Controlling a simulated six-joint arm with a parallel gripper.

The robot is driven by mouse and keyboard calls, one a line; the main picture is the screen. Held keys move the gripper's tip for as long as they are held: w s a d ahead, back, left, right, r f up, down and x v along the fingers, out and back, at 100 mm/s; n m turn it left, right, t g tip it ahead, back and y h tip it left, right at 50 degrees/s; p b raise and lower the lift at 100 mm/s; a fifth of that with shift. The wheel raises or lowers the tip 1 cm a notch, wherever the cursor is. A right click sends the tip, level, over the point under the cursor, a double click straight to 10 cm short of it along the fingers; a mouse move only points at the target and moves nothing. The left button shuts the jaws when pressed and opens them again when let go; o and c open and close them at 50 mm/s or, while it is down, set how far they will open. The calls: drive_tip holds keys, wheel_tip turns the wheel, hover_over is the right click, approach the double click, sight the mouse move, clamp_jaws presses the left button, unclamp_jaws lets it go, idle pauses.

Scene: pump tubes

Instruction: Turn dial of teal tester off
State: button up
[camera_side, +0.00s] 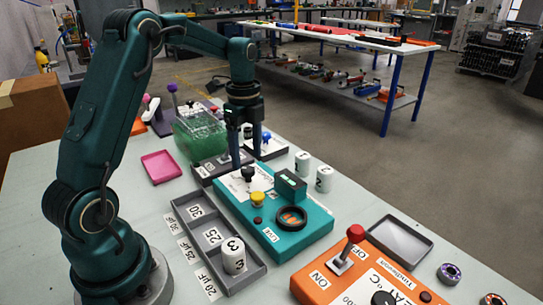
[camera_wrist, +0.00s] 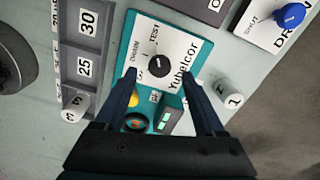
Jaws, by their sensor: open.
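The teal tester (camera_side: 312,225) lies flat on the table in the side view, and it also shows in the wrist view (camera_wrist: 134,24). It has a white label panel with the words TEST and Yubelcor, a yellow button (camera_side: 258,199), a small display box and a round black-rimmed socket. Its black dial (camera_wrist: 158,64) sits on the panel; a small white mark shows on it, but I cannot tell its setting for sure. My gripper (camera_wrist: 159,75) points down over the tester, open, with one finger on each side of the dial.
A grey compartment tray (camera_side: 185,210) with number labels holds a white cylinder (camera_side: 233,255) left of the tester. Two white cylinders (camera_side: 323,179) stand to its right. An orange device (camera_side: 335,285) with a red lever is in front. A pink tray (camera_side: 161,167) and green box (camera_side: 200,135) lie behind.

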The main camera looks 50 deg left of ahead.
sight(248, 169)
drive_tip(key=shift+f, duration=1.75)
clamp_jaws()
